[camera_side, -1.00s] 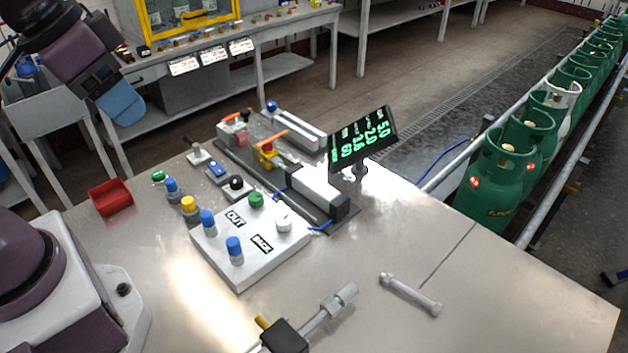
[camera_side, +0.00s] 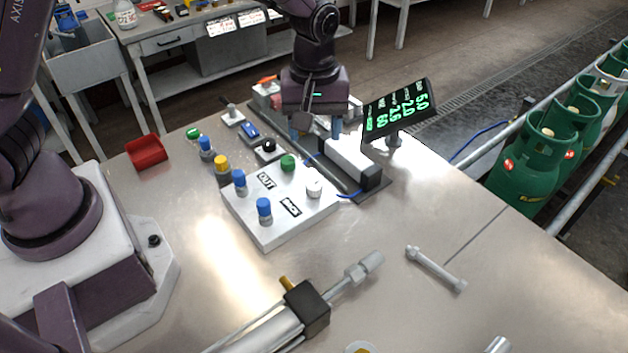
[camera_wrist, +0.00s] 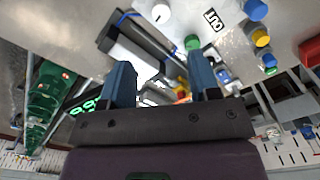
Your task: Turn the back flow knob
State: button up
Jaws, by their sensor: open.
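A white box (camera_side: 262,233) on the table carries an OUT label (camera_side: 267,181) and a BACK label (camera_side: 291,207). A blue knob (camera_side: 264,210) and a white knob (camera_side: 314,187) stand on either side of the BACK label. A second blue knob (camera_side: 239,180) and a green knob (camera_side: 288,162) flank the OUT label. The white knob (camera_wrist: 161,13) and green knob (camera_wrist: 192,42) also show at the top of the wrist view. My gripper (camera_side: 316,130) is open and empty, with its blue fingers apart, behind the box; the wrist view shows both fingers (camera_wrist: 160,80).
A display (camera_side: 398,110) and a grey cylinder unit (camera_side: 345,158) stand close by my gripper. A red tray (camera_side: 146,151) lies left. A large cylinder with a black block (camera_side: 307,307) and a bolt-like rod (camera_side: 435,269) lie in front. The right table is mostly clear.

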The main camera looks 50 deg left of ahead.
aim_at(314, 185)
notch_tip(314, 185, down, 13)
dwell(0.5)
jog(key=c, duration=0.9)
